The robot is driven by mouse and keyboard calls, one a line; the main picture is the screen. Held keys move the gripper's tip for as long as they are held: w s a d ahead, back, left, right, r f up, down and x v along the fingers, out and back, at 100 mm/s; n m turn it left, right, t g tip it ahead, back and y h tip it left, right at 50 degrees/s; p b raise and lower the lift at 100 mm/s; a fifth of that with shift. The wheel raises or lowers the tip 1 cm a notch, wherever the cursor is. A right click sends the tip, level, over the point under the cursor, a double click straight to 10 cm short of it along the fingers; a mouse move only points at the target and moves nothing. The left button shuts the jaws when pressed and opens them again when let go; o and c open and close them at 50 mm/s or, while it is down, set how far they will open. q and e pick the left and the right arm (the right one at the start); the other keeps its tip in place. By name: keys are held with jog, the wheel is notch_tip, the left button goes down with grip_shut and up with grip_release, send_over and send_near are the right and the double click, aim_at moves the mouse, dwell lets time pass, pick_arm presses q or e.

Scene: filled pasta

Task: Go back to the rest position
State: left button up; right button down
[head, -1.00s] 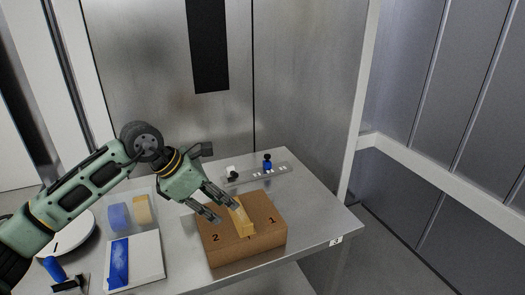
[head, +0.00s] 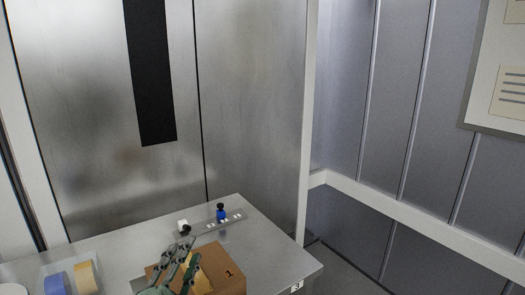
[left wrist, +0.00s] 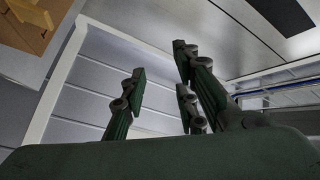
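My left gripper (head: 178,256) shows at the bottom of the head view, in front of the brown box (head: 228,280) as seen from there. In the left wrist view its fingers (left wrist: 160,82) are spread apart with nothing between them. A yellow piece (head: 202,283) is on the box, partly hidden behind the fingers. The box also shows at the upper left of the left wrist view (left wrist: 22,28), apart from the fingers. My right gripper is in neither view.
A metal table (head: 120,252) carries a small strip (head: 232,219) with a blue, black-topped item (head: 221,213). A white and black item (head: 183,227) stands nearby. A clear tray with a blue block (head: 57,284) and a yellow block (head: 87,278) is at lower left. Metal walls stand behind.

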pick_arm(q)
jog(key=s+a+f+n+g+y, duration=0.2)
jog(key=s+f+n+g, duration=0.1)
jog(key=f, duration=0.3)
jog(key=s+a+f+n+g+y, duration=0.2)
jog(key=s+a+f+n, duration=0.1)
jog(key=f, duration=0.3)
jog(key=s+d+f+n+g+h, duration=0.1)
jog(key=s+f+n+g, duration=0.1)
jog(key=s+f+g, duration=0.75)
jog(key=s+f+n+g, duration=0.25)
jog(key=s+f, duration=0.45)
jog(key=s, duration=0.7)
jog(key=s+f+x, duration=0.1)
jog(key=s+x, duration=0.2)
jog(key=x, duration=0.9)
jog(key=s+x, duration=0.2)
jog(key=x, duration=1)
jog(key=s+a+f+g, duration=0.1)
jog(key=s+a+f, duration=0.1)
jog(key=s+f, duration=1.5)
jog(key=shift+s+a+f, duration=0.15)
jog(key=shift+s+a, duration=0.15)
jog(key=shift+s, duration=0.3)
